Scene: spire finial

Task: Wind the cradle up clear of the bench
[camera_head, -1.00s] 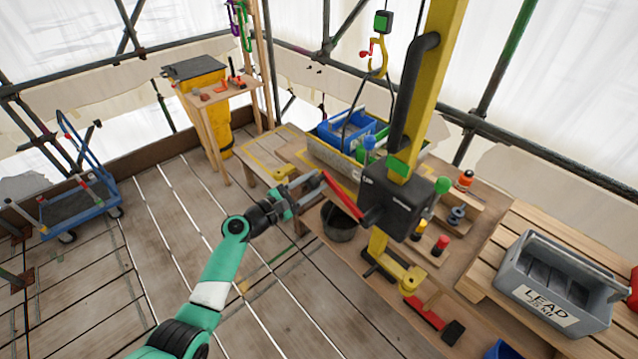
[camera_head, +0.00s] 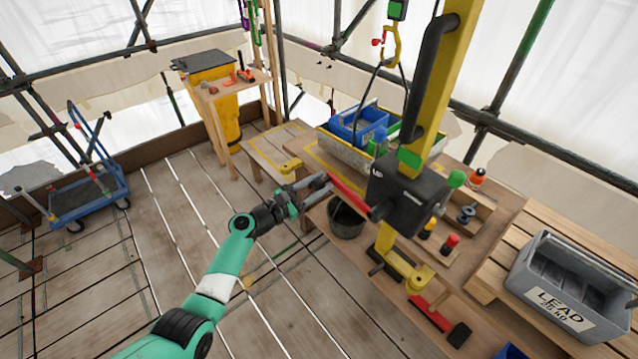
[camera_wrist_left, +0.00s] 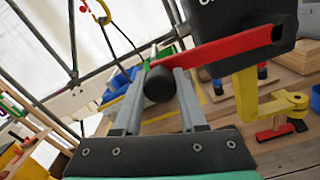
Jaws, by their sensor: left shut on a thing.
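The cradle (camera_head: 338,147) is a pale, yellow-edged tray holding blue and green bins, at the back of the bench (camera_head: 340,255). Black slings run from it up to a yellow hook (camera_head: 391,47). I cannot tell whether its underside touches the bench. The dark winch box (camera_head: 408,192) sits on a yellow post and has a red crank arm (camera_head: 348,192). My left gripper (camera_head: 322,183) is shut on the crank's black grip (camera_wrist_left: 159,84), which shows between the fingers in the left wrist view. My right gripper is out of view.
A dark bucket (camera_head: 346,220) sits beside the bench below the crank. A grey lead-weight crate (camera_head: 570,290) stands on slats at right. Red and yellow knobs (camera_head: 450,242) stand near the winch. A blue trolley (camera_head: 85,195) is far left; the floor between is open.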

